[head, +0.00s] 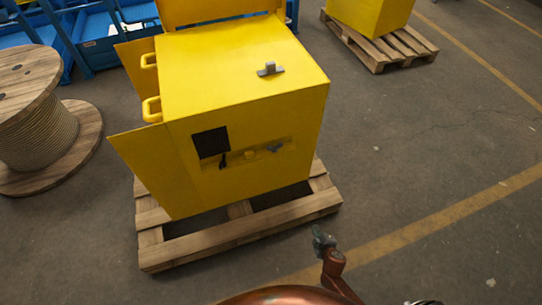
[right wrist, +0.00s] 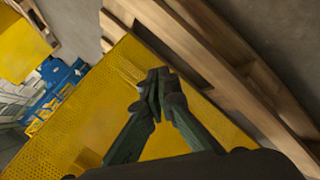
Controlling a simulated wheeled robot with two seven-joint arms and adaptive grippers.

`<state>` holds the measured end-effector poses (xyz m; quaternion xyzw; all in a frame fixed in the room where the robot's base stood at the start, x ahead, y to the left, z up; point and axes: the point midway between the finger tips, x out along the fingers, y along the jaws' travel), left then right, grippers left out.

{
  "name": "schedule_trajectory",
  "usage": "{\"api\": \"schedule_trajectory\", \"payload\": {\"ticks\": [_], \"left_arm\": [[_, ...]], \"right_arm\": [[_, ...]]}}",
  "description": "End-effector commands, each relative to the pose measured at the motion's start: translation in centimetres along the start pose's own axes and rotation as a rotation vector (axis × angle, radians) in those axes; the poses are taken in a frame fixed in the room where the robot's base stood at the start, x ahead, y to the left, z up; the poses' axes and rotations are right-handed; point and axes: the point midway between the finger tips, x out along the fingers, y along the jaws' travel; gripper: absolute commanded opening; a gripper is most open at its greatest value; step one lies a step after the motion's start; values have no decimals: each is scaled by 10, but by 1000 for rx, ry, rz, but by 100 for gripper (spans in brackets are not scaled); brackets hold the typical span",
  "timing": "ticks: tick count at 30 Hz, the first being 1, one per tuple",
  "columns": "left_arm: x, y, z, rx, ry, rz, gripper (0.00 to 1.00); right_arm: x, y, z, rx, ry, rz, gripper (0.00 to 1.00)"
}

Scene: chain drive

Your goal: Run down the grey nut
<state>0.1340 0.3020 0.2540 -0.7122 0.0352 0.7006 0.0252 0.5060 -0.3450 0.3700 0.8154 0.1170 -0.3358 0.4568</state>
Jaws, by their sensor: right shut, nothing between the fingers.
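A yellow machine housing (head: 240,80) stands on a wooden pallet. A recess in its front face holds a dark square panel (head: 210,142), a small dark part (head: 223,161), a yellow round part (head: 250,154) and a small grey part (head: 273,148). I cannot tell whether the grey part is the grey nut; it is too small. My right gripper (head: 322,240) is shut and empty, in front of the housing and apart from it. In the right wrist view its fingertips (right wrist: 158,84) meet, with the yellow housing (right wrist: 100,110) behind them. My left gripper is not in view.
A grey fitting (head: 270,69) sits on the housing's top. Yellow doors (head: 145,165) stand open at its left. The pallet (head: 240,240) juts out below. A cable spool (head: 40,120) stands left, blue racks (head: 95,35) behind.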

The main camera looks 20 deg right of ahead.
Motion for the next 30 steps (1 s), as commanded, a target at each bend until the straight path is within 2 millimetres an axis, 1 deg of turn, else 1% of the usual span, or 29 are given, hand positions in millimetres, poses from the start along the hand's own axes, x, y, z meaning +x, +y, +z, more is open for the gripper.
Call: {"api": "schedule_trajectory", "payload": {"ticks": [1, 2, 3, 5, 6, 9, 12, 15, 16, 20, 23, 30], "left_arm": [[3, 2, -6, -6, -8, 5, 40], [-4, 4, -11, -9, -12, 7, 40], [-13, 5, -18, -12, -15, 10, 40], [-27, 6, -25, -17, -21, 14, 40], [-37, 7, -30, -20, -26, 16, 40], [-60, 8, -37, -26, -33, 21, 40], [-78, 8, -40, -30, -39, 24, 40], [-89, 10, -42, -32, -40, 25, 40], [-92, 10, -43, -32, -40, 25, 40], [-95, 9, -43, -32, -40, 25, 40], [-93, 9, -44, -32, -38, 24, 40], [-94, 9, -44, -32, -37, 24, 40]], "right_arm": [[16, 24, -32, -79, 58, 74, 0], [17, 44, -55, -127, 93, 125, 0], [16, 68, -84, -188, 134, 191, 0], [9, 100, -124, -271, 190, 288, 0], [2, 118, -148, -321, 222, 350, 0], [-20, 152, -197, -421, 284, 483, 0], [-41, 172, -228, -487, 322, 579, 0], [-55, 184, -246, -522, 342, 635, 0], [-57, 186, -249, -529, 345, 645, 0], [-55, 195, -259, -536, 350, 661, 0], [-45, 203, -266, -535, 350, 661, 0], [-7, 226, -288, -535, 348, 658, 0]]}}
